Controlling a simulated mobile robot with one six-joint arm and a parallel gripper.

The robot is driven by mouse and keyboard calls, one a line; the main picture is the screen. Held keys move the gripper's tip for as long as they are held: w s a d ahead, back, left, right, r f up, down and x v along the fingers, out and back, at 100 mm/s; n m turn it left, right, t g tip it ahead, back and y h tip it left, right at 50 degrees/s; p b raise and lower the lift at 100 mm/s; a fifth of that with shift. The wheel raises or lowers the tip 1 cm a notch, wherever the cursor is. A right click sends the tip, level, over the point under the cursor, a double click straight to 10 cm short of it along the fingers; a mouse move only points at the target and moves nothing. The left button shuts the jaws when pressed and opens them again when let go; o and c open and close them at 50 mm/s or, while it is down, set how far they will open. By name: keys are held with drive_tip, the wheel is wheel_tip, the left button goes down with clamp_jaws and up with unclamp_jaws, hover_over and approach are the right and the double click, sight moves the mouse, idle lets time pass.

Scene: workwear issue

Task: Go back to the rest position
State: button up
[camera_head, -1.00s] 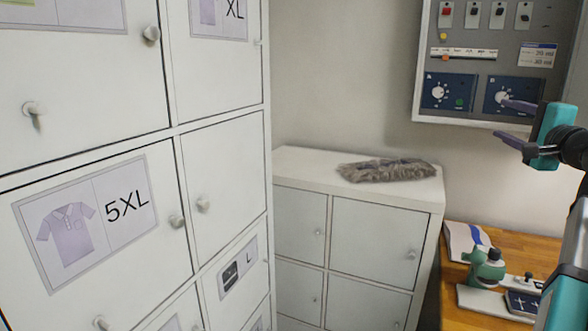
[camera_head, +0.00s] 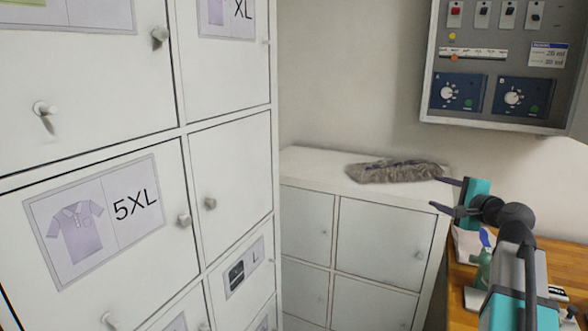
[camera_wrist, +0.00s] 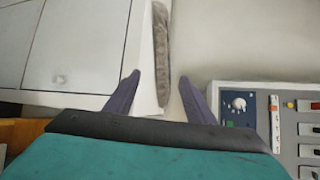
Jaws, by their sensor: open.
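My gripper (camera_head: 443,194) is at the right in the head view, in front of the low white cabinet and below the control panel. Its two dark fingers are apart and nothing is between them. In the wrist view my gripper (camera_wrist: 158,85) also shows its fingers spread and empty. The control panel (camera_head: 500,60) hangs on the wall at the upper right, with two dials, several switches and a slider. In the wrist view the panel (camera_wrist: 262,105) appears turned, to the right of the fingers.
Tall white lockers (camera_head: 150,130) with knobs and size labels fill the left. A low white cabinet (camera_head: 375,245) stands at the back, with a grey fluffy item (camera_head: 397,171) on top. A wooden table (camera_head: 572,254) at the lower right is partly hidden by my arm.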

drive_tip(key=w+a+f+g+y, duration=0.15)
drive_tip(key=a+f, duration=0.25)
drive_tip(key=f, duration=0.4)
drive_tip(key=w+a+f+g, duration=0.15)
drive_tip(key=a+f, duration=0.25)
drive_tip(key=f, duration=0.4)
drive_tip(key=s+a+f+n+g, duration=0.2)
drive_tip(key=s+a+f+g, duration=0.3)
drive_tip(key=f, duration=0.7)
drive_tip(key=s+a+f+n, duration=0.1)
drive_tip(key=s+a+f, duration=0.2)
drive_tip(key=a+f, duration=0.65)
drive_tip(key=s+a+f+n+g, duration=0.2)
drive_tip(key=s+a+f+g, duration=0.15)
drive_tip(key=f, duration=1.05)
drive_tip(key=s+a+f+n+g, duration=0.3)
drive_tip(key=s+f, duration=0.6)
drive_tip(key=s, duration=0.3)
drive_tip(key=s+a+f+n+g, duration=0.2)
drive_tip(key=s+a+f+g, duration=0.15)
drive_tip(key=s+f, duration=0.7)
drive_tip(key=s+d+f+n+g+h, duration=0.1)
drive_tip(key=s+d+n+h, duration=0.1)
drive_tip(key=s, duration=0.6)
drive_tip(key=s+d+f+n+g+h, duration=0.1)
drive_tip(key=s+d+n+g+h, duration=0.1)
drive_tip(key=s+d+n, duration=0.3)
drive_tip(key=shift+s+d+f+n+h, duration=0.2)
drive_tip(key=shift+s+f+n+h, duration=0.3)
drive_tip(key=shift+s, duration=1.55)
